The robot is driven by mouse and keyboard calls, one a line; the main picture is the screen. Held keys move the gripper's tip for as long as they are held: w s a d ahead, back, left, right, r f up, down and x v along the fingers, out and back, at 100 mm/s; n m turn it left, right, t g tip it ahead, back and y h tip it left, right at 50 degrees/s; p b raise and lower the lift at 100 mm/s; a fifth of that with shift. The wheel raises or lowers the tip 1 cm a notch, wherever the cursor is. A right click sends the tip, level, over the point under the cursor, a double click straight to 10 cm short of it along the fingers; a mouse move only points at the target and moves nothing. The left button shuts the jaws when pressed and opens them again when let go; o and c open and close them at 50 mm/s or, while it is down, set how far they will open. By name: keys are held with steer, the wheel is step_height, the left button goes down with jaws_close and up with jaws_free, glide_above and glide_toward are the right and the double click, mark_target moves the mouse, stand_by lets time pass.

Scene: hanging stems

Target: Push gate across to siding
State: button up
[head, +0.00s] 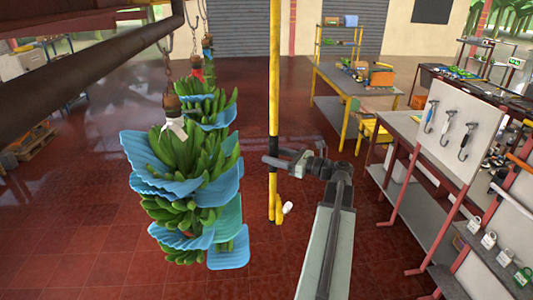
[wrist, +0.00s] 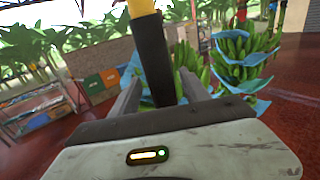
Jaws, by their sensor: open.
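A yellow upright bar (head: 274,75), which I take to be the gate's handle, hangs down in the middle of the head view. Its lower end (head: 278,208) shows below my gripper, with a small white piece beside it. My gripper (head: 282,164) is at the bar's lower part and partly hides it. In the wrist view the bar's black sleeve (wrist: 154,65) with a yellow top stands between the two open fingers of my gripper (wrist: 158,90). I cannot tell whether a finger touches it. The gate's track and the siding are not clearly identifiable.
Banana bunches (head: 185,165) with blue sheets hang on chains just left of the bar; they also show in the wrist view (wrist: 237,50). A dark overhead beam (head: 90,60) crosses the upper left. A tool board (head: 460,125) and benches stand right. The red floor between is clear.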

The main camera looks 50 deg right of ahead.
steer(key=shift+x, duration=1.75)
steer(key=shift+d, duration=0.1)
jaws_close()
